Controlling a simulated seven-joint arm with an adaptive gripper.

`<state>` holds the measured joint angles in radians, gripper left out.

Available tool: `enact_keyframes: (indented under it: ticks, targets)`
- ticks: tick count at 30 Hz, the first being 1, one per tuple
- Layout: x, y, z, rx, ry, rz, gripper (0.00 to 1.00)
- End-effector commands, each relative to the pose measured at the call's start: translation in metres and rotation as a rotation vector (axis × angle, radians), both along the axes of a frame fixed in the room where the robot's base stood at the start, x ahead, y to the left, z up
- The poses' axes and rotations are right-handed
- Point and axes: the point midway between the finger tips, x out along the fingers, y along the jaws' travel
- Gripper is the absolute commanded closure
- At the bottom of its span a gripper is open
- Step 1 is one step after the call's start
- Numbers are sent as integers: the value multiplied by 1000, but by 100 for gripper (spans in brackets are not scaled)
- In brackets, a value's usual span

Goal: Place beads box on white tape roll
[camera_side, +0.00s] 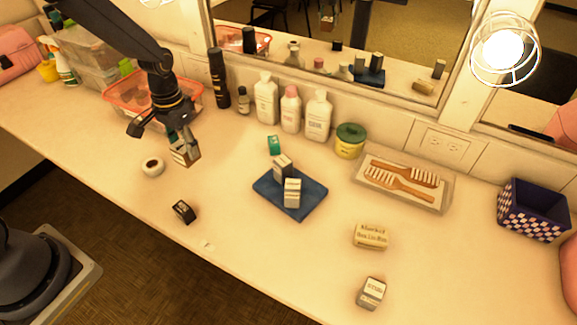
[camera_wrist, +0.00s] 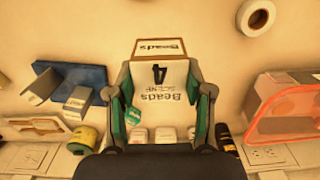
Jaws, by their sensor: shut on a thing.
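The beads box (camera_side: 185,153), a small white and brown box, is held in my gripper (camera_side: 177,136) above the left part of the counter. In the wrist view the beads box (camera_wrist: 160,88) shows its "Beads" lettering between the two green-padded fingers, which are shut on its sides. The white tape roll (camera_side: 153,166) lies flat on the counter, left of the held box and apart from it. The roll also shows at the top right of the wrist view (camera_wrist: 269,10), with its dark centre hole.
A blue tray (camera_side: 307,205) with small boxes stands right of my gripper. A red basket (camera_side: 125,92) and several bottles (camera_side: 266,98) stand behind, near the mirror. A dark small box (camera_side: 184,211) lies in front. The counter around the tape roll is clear.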

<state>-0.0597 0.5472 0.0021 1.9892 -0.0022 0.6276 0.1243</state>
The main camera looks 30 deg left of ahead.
Motion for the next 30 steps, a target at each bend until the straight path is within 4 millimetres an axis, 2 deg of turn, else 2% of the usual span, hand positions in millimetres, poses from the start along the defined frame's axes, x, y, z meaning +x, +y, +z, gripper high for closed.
enact_keyframes:
  ticks: [6,10,12,15,20,29,30]
  targets:
    - [-65,56,12,-9,8,-102,85]
    - [-108,86,22,-12,2,-79,85]
    - [-125,98,26,-9,-3,-32,85]
    - [-136,111,32,-3,-14,27,85]
    - [-126,124,29,2,-22,60,85]
    - [-53,154,-7,2,-22,60,85]
    - [-47,156,-16,0,-19,60,85]
